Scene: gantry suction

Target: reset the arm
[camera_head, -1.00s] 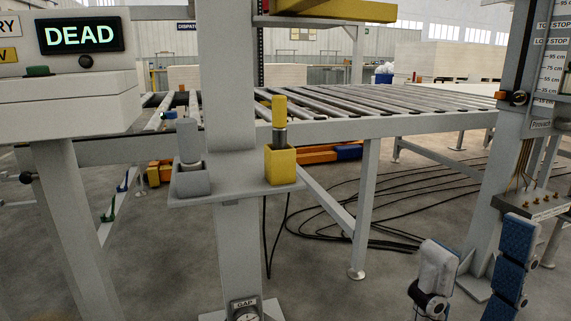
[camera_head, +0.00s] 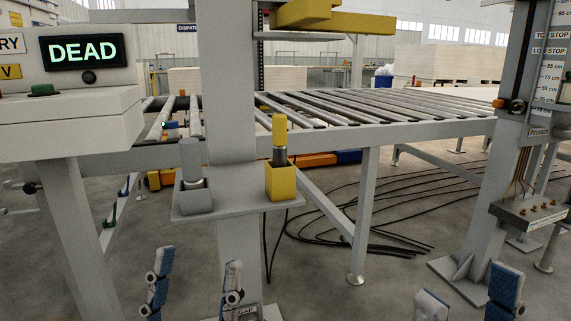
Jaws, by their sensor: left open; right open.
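My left gripper (camera_head: 199,262) shows at the bottom left as two separate blue-and-white fingers pointing up. It is open, with nothing between the fingers, in front of the grey post. My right gripper (camera_head: 466,284) is at the bottom right, also open and empty, its two fingers wide apart. Its left finger is cut off low at the frame edge. Neither gripper appears to touch anything. Both arms behind the fingers are out of view.
A grey post (camera_head: 232,95) carries a shelf (camera_head: 236,202) with a grey holder (camera_head: 193,198) and a yellow holder (camera_head: 281,182). A console (camera_head: 62,140) reading DEAD stands left. A roller conveyor (camera_head: 400,130) lies behind. A scaled post (camera_head: 490,190) stands right.

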